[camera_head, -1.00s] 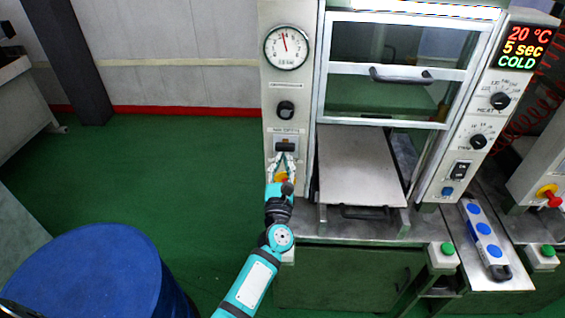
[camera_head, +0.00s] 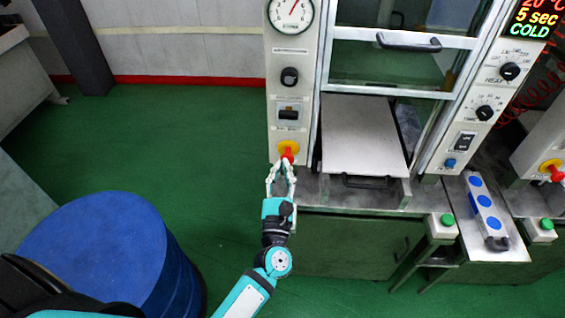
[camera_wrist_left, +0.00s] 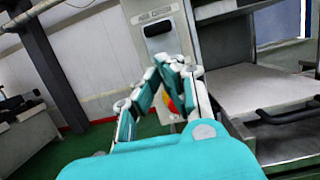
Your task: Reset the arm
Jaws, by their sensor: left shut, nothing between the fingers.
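My left gripper (camera_head: 283,170) is in front of the machine's left control panel (camera_head: 290,65), just below the red emergency button on its yellow base (camera_head: 287,149). Its fingers are shut with nothing between them. In the left wrist view the two fingertips (camera_wrist_left: 169,66) come together in front of the panel, partly hiding the red button (camera_wrist_left: 171,101). The black switch (camera_head: 288,114) on the panel is above the gripper and uncovered. Whether the fingers touch the panel or button cannot be told. My right gripper is not in view.
A flat metal plate (camera_head: 362,140) with a dark handle juts out right of the gripper, under the glass door (camera_head: 395,62). A blue drum (camera_head: 95,245) stands at the lower left. Green floor (camera_head: 160,140) between drum and machine is clear.

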